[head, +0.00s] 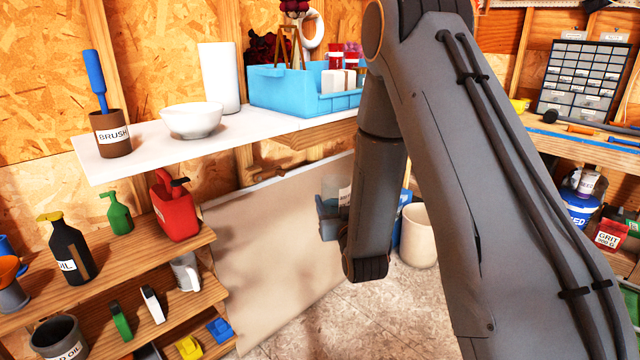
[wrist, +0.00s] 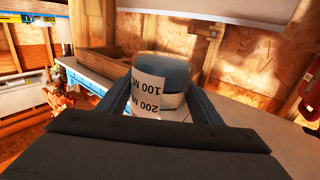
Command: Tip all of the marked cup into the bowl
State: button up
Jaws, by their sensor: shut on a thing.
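The marked cup (wrist: 160,76) is a clear cup with a white label reading 100 and 200. My gripper (wrist: 155,105) is shut on it, with one finger on each side. In the head view part of the cup (head: 334,187) shows beside my gripper (head: 328,215), below the level of the white shelf and left of my forearm. I cannot tell what the cup holds. The white bowl (head: 192,120) stands upright on the white shelf (head: 130,165), up and to the left of the cup. The inside of the bowl is mostly hidden.
On the shelf a brown brush pot (head: 110,135) stands left of the bowl, a white cylinder (head: 220,80) behind it and a blue bin (head: 300,90) to its right. A lower rack holds a red can (head: 174,207) and several bottles. A beige panel (head: 275,255) stands below the shelf.

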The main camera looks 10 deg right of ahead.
aim_at(191, 121)
jog(key=z, duration=2.5)
jog(key=k, duration=1.55)
jog(key=u, duration=1.4)
